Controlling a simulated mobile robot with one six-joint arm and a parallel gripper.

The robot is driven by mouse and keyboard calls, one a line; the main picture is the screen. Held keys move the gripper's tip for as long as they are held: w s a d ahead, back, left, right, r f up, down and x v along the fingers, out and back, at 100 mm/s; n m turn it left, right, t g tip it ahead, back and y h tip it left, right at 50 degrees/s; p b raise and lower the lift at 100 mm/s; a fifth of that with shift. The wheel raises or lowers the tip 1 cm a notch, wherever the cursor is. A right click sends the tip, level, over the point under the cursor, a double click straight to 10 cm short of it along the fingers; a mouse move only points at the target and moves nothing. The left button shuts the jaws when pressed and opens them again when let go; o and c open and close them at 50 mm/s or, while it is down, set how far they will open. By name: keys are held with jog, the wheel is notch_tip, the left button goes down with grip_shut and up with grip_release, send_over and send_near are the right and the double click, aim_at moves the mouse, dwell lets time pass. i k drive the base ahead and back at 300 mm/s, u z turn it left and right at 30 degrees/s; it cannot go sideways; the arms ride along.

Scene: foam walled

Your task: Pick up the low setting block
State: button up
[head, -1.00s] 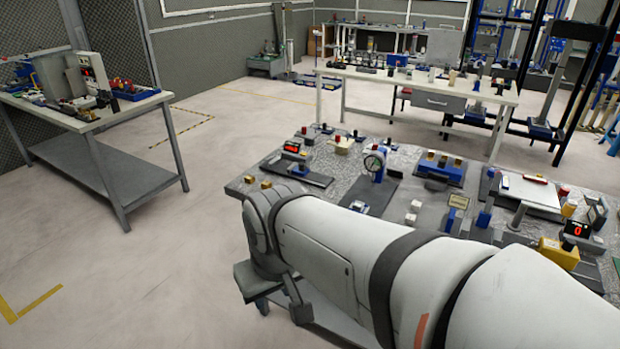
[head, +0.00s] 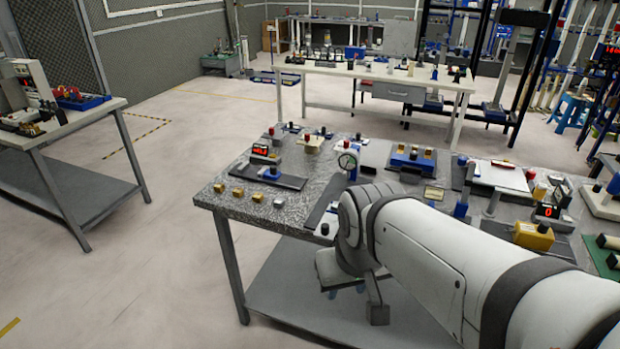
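My gripper (head: 355,290) hangs below the arm's end, in front of the table edge and apart from the blocks. Its fingers are not clear.
A yellow device (head: 533,236) is at the right. Another bench (head: 60,130) is at the left, with open floor between. A long white table (head: 380,75) stands behind.

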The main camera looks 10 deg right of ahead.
aim_at(335, 207)
jog(key=u, duration=0.05)
jog(key=i, duration=1)
jog(key=z, duration=0.05)
